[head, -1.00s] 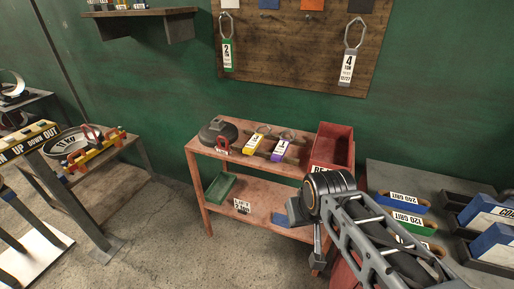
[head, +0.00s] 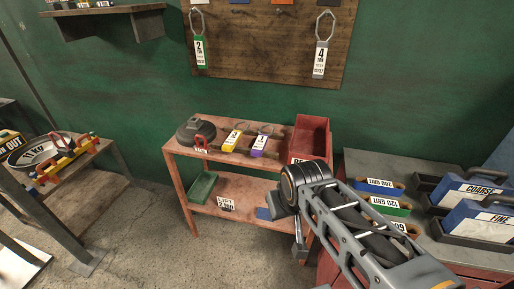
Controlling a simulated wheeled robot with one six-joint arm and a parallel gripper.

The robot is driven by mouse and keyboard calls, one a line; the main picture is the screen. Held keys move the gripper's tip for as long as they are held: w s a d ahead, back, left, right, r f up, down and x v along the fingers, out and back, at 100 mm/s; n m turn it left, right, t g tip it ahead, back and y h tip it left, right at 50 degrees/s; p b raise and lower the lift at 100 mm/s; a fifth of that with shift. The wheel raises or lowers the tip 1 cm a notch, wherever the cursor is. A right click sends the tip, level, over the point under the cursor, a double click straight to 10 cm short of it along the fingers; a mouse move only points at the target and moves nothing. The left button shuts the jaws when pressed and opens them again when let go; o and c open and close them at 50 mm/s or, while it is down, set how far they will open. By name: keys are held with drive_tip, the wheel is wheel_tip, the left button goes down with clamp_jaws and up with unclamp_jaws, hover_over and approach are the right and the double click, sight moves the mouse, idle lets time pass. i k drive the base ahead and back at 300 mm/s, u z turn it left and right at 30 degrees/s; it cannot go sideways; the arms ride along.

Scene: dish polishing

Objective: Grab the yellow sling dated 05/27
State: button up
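The yellow-tagged sling (head: 232,140) lies on the top shelf of the red cart (head: 180,150), with its loop toward the back. Its tag print is too small to read a date. A purple-tagged sling (head: 260,145) lies just right of it. My arm reaches in from the lower right, and my gripper end (head: 299,248) hangs low in front of the cart's right side, apart from the yellow sling. Its fingers are too small and partly hidden to tell open from shut.
Green-tagged (head: 200,50) and grey-tagged (head: 320,58) slings hang on the board above. Grit boxes (head: 380,186) fill the right bench.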

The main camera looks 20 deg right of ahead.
sight(230, 142)
drive_tip(key=u, duration=0.05)
drive_tip(key=k, duration=0.5)
drive_tip(key=u, duration=0.55)
drive_tip(key=i, duration=0.65)
drive_tip(key=u, duration=0.8)
drive_tip(key=i, duration=2.5)
drive_tip(key=z, duration=0.1)
